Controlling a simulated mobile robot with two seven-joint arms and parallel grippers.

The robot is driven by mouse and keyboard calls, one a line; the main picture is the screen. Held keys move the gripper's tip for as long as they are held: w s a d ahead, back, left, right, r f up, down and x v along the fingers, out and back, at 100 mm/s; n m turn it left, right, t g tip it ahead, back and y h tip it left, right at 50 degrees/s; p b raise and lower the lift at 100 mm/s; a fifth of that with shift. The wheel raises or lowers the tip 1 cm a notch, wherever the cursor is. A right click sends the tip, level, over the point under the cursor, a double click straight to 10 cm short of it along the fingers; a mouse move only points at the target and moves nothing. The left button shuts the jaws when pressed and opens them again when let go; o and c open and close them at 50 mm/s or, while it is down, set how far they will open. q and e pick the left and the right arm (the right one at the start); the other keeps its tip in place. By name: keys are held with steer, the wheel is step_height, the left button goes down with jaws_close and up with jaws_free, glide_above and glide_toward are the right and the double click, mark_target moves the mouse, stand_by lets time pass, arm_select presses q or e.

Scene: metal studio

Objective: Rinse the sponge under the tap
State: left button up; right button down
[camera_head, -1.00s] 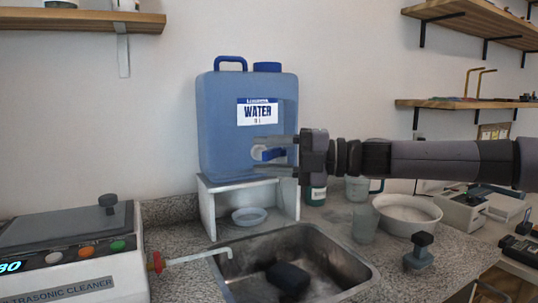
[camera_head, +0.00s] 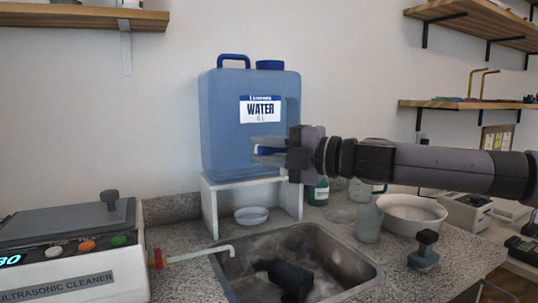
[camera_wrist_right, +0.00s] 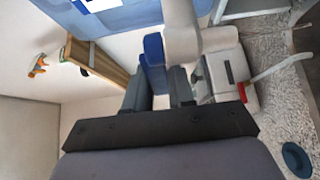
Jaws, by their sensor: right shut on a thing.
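A blue water jug (camera_head: 250,125) stands on a white stand above a metal sink (camera_head: 345,262). My right gripper (camera_head: 268,151) is in front of the jug at its tap, shut on the blue tap lever. The wrist view shows the lever (camera_wrist_right: 154,48) at the fingertips, beside the pale spout (camera_wrist_right: 181,32). A dark, soft-edged block (camera_head: 288,276), seemingly the sponge, is low in the sink; its lower part blends into dark shapes, so I cannot tell whether anything holds it. My left gripper is not visible.
A white dish (camera_head: 251,215) sits under the jug. An ultrasonic cleaner (camera_head: 75,250) stands left of the sink, with a thin white spout (camera_head: 200,254) reaching over its rim.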

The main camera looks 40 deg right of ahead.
steer(key=shift+w+m+h, duration=0.25)
steer(key=shift+m+h, duration=0.25)
steer(key=shift+h, duration=0.2)
steer(key=shift+w+d+m+t+h+p, duration=0.15)
steer(key=shift+m+t+h+p, duration=0.1)
steer(key=shift+m+h+p, duration=0.35)
steer(key=shift+w+a+m+t+h+p, duration=0.15)
steer(key=shift+m+t+h+p, duration=0.15)
steer(key=shift+h, duration=0.5)
steer(key=shift+d, duration=0.15)
steer(key=c, duration=1)
jaws_free()
steer(key=shift+c, duration=0.2)
